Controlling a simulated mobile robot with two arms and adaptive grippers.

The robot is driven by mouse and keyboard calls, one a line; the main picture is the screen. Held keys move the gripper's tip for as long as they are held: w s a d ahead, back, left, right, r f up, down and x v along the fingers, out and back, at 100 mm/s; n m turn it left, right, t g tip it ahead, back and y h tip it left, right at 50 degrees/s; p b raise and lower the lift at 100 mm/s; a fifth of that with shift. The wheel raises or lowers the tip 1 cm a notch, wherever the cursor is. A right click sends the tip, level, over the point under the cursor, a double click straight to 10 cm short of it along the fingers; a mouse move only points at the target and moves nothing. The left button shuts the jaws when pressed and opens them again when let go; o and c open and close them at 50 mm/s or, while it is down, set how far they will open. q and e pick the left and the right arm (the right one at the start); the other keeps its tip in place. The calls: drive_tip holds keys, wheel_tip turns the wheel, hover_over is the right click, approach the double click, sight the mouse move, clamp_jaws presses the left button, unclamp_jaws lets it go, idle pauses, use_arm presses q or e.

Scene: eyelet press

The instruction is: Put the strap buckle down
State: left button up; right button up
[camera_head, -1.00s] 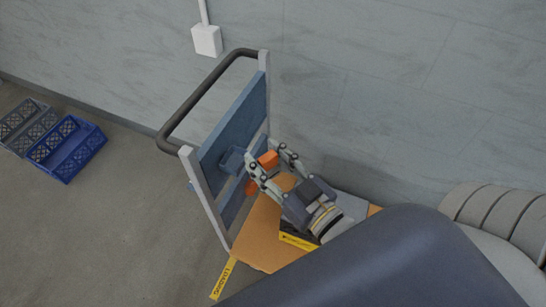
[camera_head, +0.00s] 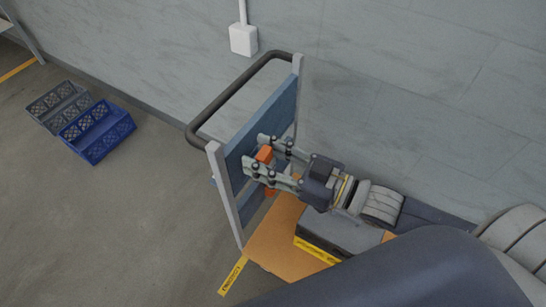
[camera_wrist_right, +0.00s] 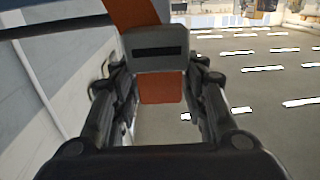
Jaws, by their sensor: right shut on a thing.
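The strap buckle (camera_wrist_right: 157,48) shows in the right wrist view as a grey block with a dark slot, on an orange strap (camera_wrist_right: 135,13). My right gripper (camera_wrist_right: 155,80) is shut on it, with one finger on each side. In the head view, my right gripper (camera_head: 254,151) points left at the cart's blue upright panel (camera_head: 258,118). Orange strap (camera_head: 264,154) shows between its fingers, and more orange shows below them. The grey buckle cannot be made out there. Whether it touches the panel I cannot tell. My left gripper is not in view.
The cart has a dark handle (camera_head: 228,93) and an orange-brown deck (camera_head: 268,248). A grey box (camera_head: 345,233) with a yellow label stands on the deck, under my right arm. Blue crate (camera_head: 98,132) and grey crate (camera_head: 60,105) lie on open floor at left. A wall stands behind.

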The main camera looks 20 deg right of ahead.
drive_tip(key=w+a+r+n+g+y, duration=0.2)
drive_tip(key=a+n+g+y, duration=0.4)
drive_tip(key=n+g, duration=0.3)
drive_tip(key=shift+w+a+r+g, duration=0.3)
drive_tip(key=shift+w+a+g, duration=0.45)
drive_tip(key=shift+g, duration=0.95)
